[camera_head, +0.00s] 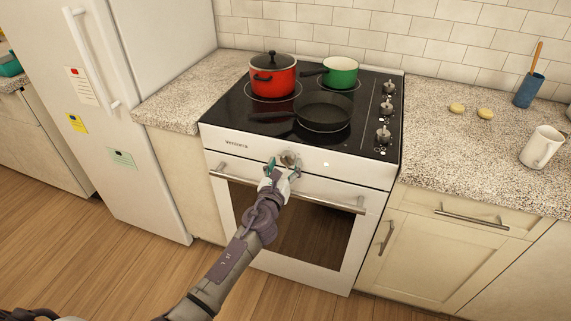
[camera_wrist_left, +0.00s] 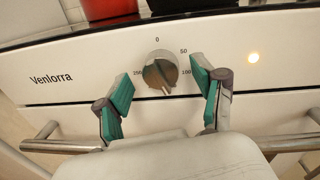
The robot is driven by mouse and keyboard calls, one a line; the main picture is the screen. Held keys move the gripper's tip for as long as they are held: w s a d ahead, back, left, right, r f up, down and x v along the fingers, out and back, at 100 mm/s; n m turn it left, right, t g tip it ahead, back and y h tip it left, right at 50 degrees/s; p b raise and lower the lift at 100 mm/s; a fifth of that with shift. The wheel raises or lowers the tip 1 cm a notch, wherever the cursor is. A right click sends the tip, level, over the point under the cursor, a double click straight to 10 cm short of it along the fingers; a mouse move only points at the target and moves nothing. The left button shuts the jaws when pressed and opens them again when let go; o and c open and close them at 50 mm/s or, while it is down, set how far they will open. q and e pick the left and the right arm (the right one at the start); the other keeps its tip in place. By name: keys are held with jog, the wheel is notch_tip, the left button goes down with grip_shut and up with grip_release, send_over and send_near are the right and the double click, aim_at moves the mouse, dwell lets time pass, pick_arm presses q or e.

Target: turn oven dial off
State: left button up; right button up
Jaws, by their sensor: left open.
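The oven dial (camera_head: 288,157) is a round silver knob on the white front panel of the oven (camera_head: 232,143). In the left wrist view the dial (camera_wrist_left: 160,73) has 0 printed above it, 50 and 100 to its right and 200 to its left. Its grip ridge is turned away from 0, with its lower end pointing down and slightly right. My left gripper (camera_head: 282,170) is open in front of the panel. In the wrist view its teal fingertips (camera_wrist_left: 166,92) are either side of the dial, with visible gaps. My right gripper is not in view.
A small lamp (camera_wrist_left: 253,57) glows on the panel right of the dial. The oven door handle (camera_head: 335,201) runs just below my gripper. A red pot (camera_head: 272,78), a green pot (camera_head: 341,72) and a dark pan (camera_head: 323,112) stand on the cooktop. Other knobs (camera_head: 383,135) line its right side.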

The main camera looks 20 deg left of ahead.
pick_arm(q)
jog(key=shift+w, duration=0.5)
jog(key=c, duration=1.2)
jog(key=shift+o, duration=0.2)
